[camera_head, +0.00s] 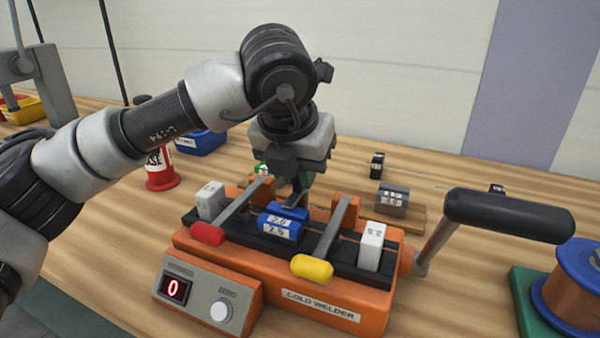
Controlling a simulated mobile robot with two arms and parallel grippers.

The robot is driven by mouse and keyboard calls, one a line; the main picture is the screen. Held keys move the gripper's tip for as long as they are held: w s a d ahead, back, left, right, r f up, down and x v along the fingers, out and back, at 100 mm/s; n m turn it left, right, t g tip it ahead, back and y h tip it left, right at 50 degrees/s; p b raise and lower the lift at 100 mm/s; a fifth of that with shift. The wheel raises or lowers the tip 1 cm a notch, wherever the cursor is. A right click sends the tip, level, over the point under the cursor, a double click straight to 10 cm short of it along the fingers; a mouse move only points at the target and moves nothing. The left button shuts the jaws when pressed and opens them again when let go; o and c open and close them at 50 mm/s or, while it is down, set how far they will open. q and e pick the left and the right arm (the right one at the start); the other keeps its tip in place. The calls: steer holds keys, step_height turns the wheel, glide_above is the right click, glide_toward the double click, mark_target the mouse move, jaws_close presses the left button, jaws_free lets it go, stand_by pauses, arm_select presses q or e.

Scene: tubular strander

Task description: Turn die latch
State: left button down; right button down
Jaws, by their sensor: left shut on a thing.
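The orange cold welder (322,306) stands on the table. A blue die block (279,228) with white number labels sits in the middle of its black rail, between two levers. A smaller blue piece, apparently the die latch (291,212), lies just behind the block. My left gripper (298,198) reaches down from above and is shut on this blue piece; its fingertips are partly hidden. One lever has a red handle (207,234), the other a yellow handle (312,268). My right gripper is not in view.
White blocks stand at the left (210,201) and right (371,246) of the rail. A black crank handle (508,216) sticks out on the right, near a copper wire spool (578,285). A grey die (392,200) and a red container (160,170) stand behind.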

mark_target(288, 203)
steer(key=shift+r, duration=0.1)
arm_select(q)
steer(key=c, duration=1.2)
jaws_free()
steer(key=shift+o, duration=0.2)
